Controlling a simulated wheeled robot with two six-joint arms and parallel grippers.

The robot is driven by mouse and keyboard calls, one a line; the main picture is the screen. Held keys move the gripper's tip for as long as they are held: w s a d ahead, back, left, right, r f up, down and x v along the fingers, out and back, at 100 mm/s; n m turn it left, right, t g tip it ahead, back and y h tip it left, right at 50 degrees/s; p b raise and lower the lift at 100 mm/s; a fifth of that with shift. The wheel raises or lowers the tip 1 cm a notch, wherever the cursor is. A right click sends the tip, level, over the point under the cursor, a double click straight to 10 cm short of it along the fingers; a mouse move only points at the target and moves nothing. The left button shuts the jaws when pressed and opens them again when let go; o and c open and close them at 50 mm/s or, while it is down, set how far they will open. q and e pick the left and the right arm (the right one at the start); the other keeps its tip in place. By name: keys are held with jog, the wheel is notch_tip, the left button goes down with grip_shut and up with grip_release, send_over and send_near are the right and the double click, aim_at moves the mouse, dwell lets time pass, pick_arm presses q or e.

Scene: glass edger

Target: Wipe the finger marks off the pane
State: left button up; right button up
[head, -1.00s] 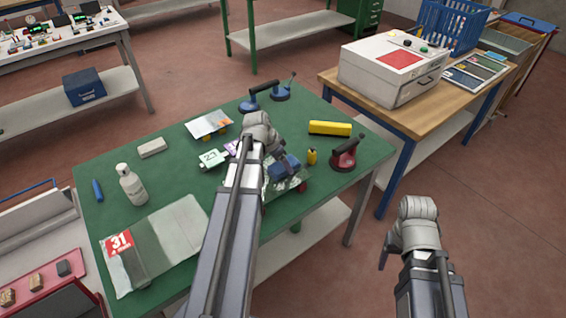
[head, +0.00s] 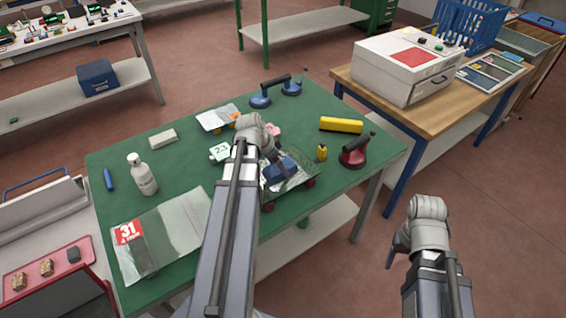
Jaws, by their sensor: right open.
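The glass pane (head: 297,184) lies near the front edge of the green table, with small red supports at its edge. A dark blue pad or cloth (head: 281,170) is over it, at the end of my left arm. My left gripper (head: 273,157) points down at this blue thing; its fingers are too small and covered to read. Finger marks cannot be made out. My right gripper (head: 392,252) is open and empty, right of the table's front edge and above the floor. A white bottle (head: 142,175) stands at the table's left.
The green table (head: 190,185) also holds newspaper (head: 185,225), a white block (head: 163,139), a blue suction lifter (head: 276,88), a yellow bar (head: 341,125), a small yellow bottle (head: 321,152) and a red suction cup (head: 357,150). A wooden bench (head: 412,113) with a white machine (head: 408,68) stands right.

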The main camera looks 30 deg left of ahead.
aim_at(275, 176)
pick_arm(q)
jog(key=shift+s+a, duration=0.1)
jog(key=shift+s, duration=0.2)
jog(key=shift+s+a, duration=0.3)
jog(key=shift+s, duration=0.35)
jog(key=shift+s+a, duration=0.3)
jog(key=shift+s, duration=0.35)
jog(key=shift+d, duration=0.1)
jog(key=shift+s+d+f, duration=0.1)
jog(key=shift+s+d, duration=0.15)
jog(key=shift+d, duration=0.25)
jog(key=shift+s+d, duration=0.25)
jog(key=shift+d, duration=0.25)
jog(key=shift+w, duration=0.15)
jog(key=shift+w+d, duration=0.3)
jog(key=shift+w, duration=0.4)
jog(key=shift+w+d, duration=0.25)
jog(key=shift+w, duration=0.45)
jog(key=shift+w, duration=0.1)
